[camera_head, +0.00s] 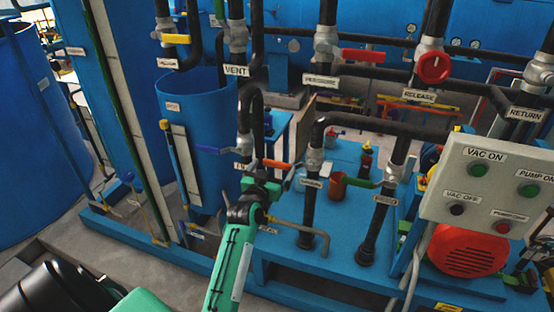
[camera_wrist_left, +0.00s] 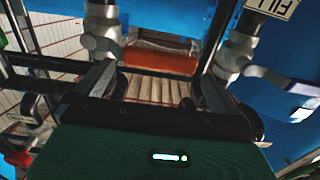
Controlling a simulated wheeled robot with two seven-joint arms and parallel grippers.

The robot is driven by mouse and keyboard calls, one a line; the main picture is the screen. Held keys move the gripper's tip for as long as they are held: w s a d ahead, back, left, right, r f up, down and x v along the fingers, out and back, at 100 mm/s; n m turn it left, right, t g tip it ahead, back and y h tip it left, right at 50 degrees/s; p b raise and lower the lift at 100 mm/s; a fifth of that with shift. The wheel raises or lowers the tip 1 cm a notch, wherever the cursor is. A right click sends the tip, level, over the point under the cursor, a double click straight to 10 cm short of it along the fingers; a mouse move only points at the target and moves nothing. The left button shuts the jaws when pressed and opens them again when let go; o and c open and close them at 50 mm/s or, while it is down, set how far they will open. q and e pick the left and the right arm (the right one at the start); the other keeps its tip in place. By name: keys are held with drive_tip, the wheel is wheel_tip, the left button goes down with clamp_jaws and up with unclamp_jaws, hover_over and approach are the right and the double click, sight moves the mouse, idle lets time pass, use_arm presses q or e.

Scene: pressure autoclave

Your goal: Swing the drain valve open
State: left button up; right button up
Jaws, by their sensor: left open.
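An orange valve handle (camera_head: 276,164) sticks out to the left from a grey valve body (camera_head: 314,160) on a black pipe. The label below that valve is too small to read surely. My left gripper (camera_head: 262,186) is just below and in front of the handle. In the left wrist view, the orange handle (camera_wrist_left: 160,61) lies across the gap just beyond the open fingers of the left gripper (camera_wrist_left: 158,88), with nothing held. I cannot tell whether a finger touches it. My right gripper is not in view.
A purple handle (camera_head: 214,150) on the fill valve is close on the left; it also shows in the left wrist view (camera_wrist_left: 268,78). A green handle (camera_head: 361,181) is to the right. Black pipes surround the gripper. A control box (camera_head: 490,190) stands at right.

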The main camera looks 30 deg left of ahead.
sight(276, 163)
use_arm(q)
drive_tip(key=x, duration=0.2)
drive_tip(key=shift+w+r, duration=0.1)
drive_tip(key=shift+w, duration=0.2)
drive_tip(key=shift+w+a+p, duration=0.25)
drive_tip(key=shift+w+p, duration=0.05)
drive_tip(key=shift+w, duration=0.4)
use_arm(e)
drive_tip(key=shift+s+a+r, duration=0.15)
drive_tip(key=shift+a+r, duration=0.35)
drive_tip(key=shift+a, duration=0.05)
